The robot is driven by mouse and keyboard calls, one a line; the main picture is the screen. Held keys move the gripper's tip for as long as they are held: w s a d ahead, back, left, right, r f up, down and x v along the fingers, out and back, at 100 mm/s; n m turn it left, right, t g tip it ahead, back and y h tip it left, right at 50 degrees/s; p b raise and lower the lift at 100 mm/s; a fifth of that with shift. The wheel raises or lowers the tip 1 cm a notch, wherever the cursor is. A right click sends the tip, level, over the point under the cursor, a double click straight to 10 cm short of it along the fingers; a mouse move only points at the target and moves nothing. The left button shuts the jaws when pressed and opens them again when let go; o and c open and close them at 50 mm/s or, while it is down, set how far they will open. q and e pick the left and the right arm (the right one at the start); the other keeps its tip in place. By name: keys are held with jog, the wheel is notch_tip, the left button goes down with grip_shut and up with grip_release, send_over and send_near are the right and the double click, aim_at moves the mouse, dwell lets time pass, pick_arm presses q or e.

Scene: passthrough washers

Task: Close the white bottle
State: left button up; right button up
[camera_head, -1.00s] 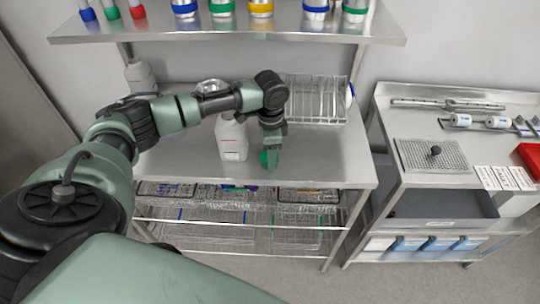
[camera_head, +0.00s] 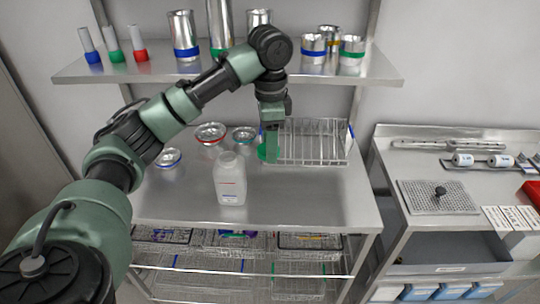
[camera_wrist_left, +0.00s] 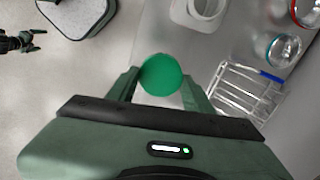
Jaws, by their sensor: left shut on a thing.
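The white bottle (camera_head: 230,182) stands upright on the steel table, its neck open at the top; part of it also shows at the top of the left wrist view (camera_wrist_left: 197,14). My left gripper (camera_head: 269,150) is shut on a round green cap (camera_wrist_left: 161,75). The cap's edge also shows in the head view, to the right of the bottle and in front of the wire rack. The cap appears higher in the picture than the bottle's body and is apart from the bottle.
A wire rack (camera_head: 312,143) stands behind the gripper. A shelf (camera_head: 130,70) with metal containers overhangs. The table's front right is clear.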

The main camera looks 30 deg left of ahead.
dwell(0.4)
pick_arm(q)
jog(key=s+d+f+n+b, duration=0.2)
jog(key=s+d+f+n, duration=0.8)
jog(key=s+d, duration=0.3)
jog(key=shift+s+d, duration=0.2)
jog(key=shift+s, duration=1)
jog(key=shift+f, duration=0.1)
